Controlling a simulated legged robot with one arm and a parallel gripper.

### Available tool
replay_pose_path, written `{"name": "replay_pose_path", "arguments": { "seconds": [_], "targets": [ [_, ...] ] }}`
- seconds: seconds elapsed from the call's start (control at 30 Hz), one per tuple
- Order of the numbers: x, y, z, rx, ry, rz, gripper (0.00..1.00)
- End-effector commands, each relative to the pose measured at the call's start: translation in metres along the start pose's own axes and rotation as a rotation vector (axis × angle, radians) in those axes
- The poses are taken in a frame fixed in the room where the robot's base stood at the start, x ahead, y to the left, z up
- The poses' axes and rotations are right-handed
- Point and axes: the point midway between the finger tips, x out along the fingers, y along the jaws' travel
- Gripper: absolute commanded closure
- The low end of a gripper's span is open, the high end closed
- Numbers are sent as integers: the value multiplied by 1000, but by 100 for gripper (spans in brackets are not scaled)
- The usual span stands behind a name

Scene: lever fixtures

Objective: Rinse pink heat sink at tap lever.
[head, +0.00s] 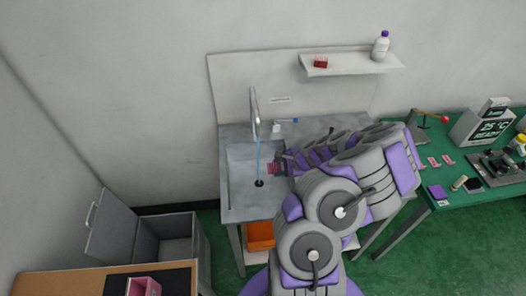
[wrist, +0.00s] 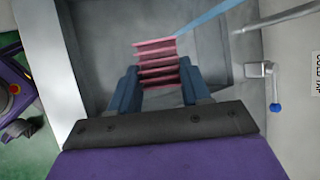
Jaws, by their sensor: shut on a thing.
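The pink finned heat sink (head: 273,168) is in my gripper (head: 283,166), above the sink basin (head: 241,166). In the wrist view, the heat sink (wrist: 157,60) sits between the two blue fingers of my gripper (wrist: 159,72). A blue water stream (head: 258,160) runs from the tall curved tap (head: 254,104) to the dark drain. In the wrist view the stream (wrist: 210,22) reaches the heat sink's upper right corner; I cannot tell for sure whether it touches. The tap lever (wrist: 273,88) has a blue knob and stands beside a "COLD TAP" label.
A wall shelf (head: 352,66) holds a red box (head: 320,62) and a bottle (head: 381,45). A green table (head: 420,180) with devices and small pink pieces is at right. An open grey bin (head: 170,240) stands left, near a wooden-topped surface (head: 60,284).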

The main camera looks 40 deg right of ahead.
Motion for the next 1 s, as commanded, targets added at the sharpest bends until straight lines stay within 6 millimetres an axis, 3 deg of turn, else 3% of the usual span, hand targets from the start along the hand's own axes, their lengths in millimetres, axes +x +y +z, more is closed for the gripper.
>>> {"name": "replay_pose_path", "arguments": {
  "seconds": [0.5,1.0],
  "targets": [
    [-40,14,12,2,1,0,83],
    [-42,18,12,0,2,0,83]
  ]
}}
